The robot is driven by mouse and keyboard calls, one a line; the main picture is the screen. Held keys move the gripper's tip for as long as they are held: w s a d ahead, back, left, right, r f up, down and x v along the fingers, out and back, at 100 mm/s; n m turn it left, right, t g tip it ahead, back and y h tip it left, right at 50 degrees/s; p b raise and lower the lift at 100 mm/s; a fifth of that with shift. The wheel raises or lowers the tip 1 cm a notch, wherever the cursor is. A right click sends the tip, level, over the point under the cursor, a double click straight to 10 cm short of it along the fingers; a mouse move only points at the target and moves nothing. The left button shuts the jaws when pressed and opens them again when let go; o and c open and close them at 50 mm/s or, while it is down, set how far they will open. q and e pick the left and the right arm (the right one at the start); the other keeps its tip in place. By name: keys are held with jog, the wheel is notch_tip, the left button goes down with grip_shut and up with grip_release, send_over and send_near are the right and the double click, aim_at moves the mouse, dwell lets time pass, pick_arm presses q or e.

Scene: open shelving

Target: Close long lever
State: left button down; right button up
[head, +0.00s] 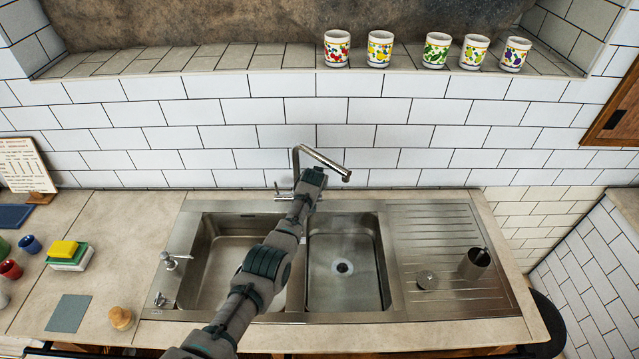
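A metal faucet (327,163) stands behind the sink, its long spout angled to the right over the right basin. A small metal lever part (281,191) shows at the left of the faucet's base. My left arm comes in from the lower left and crosses the sink. My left gripper (313,178) is at the faucet, right of that lever part and just below the spout. It hides part of the faucet's body. The fingers are too small and dark to tell open from shut, or whether they touch the faucet. My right gripper is not in view.
The steel sink has a left basin (222,262), a right basin (345,285) and a ribbed drainboard (440,230) with a metal cup (475,263). A sponge stack (66,254) and small cups are at left. Several painted mugs (436,50) stand on the ledge above.

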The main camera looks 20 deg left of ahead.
pick_arm(q)
jog(key=shift+r, duration=0.15)
jog(key=c, duration=1.2)
grip_release()
jog(key=shift+w, duration=0.15)
jog(key=shift+w+f, duration=0.1)
jog(key=shift+f, duration=0.1)
jog(key=shift+r, duration=0.1)
jog(key=v, duration=1.1)
jog(key=shift+s+d+r, duration=0.15)
jog(key=shift+s+r, duration=0.05)
jog(key=shift+s, duration=0.05)
